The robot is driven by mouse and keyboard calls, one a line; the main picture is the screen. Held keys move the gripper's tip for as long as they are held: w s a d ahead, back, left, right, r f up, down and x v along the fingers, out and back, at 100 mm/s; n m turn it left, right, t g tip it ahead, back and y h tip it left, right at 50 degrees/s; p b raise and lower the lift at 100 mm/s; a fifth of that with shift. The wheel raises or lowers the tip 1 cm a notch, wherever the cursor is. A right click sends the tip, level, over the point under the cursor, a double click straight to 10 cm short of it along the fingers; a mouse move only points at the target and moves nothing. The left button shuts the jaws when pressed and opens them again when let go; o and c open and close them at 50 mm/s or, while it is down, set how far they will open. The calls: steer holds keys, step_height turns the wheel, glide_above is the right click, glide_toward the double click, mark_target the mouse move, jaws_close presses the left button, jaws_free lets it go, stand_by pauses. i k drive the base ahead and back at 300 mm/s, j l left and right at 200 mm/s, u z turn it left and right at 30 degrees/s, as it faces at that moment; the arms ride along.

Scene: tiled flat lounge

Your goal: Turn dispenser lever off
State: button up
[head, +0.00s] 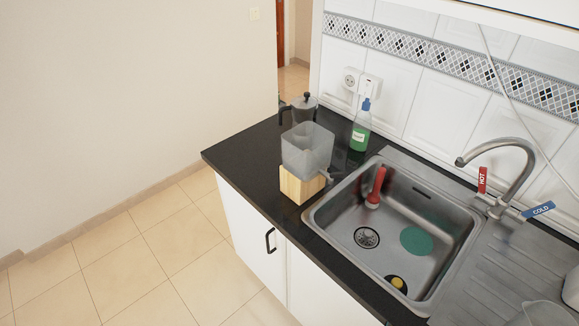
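The dispenser is a translucent grey square container (306,150) on a light wooden block (299,186). It stands upright on the black counter at the left edge of the sink. A small grey tap with its lever (327,177) sticks out low on its right side, toward the sink. The lever is too small for me to tell its exact setting. My gripper is not in view, and nothing touches the dispenser lever.
A moka pot (305,104) and a green bottle (361,128) stand behind the dispenser. The steel sink (340,228) holds a red-handled item (376,187) and a green disc (416,240). A faucet (508,146) stands at right. The tiled floor (140,255) at left is clear.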

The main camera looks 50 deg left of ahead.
mark_target(338, 175)
steer(key=u, duration=1.35)
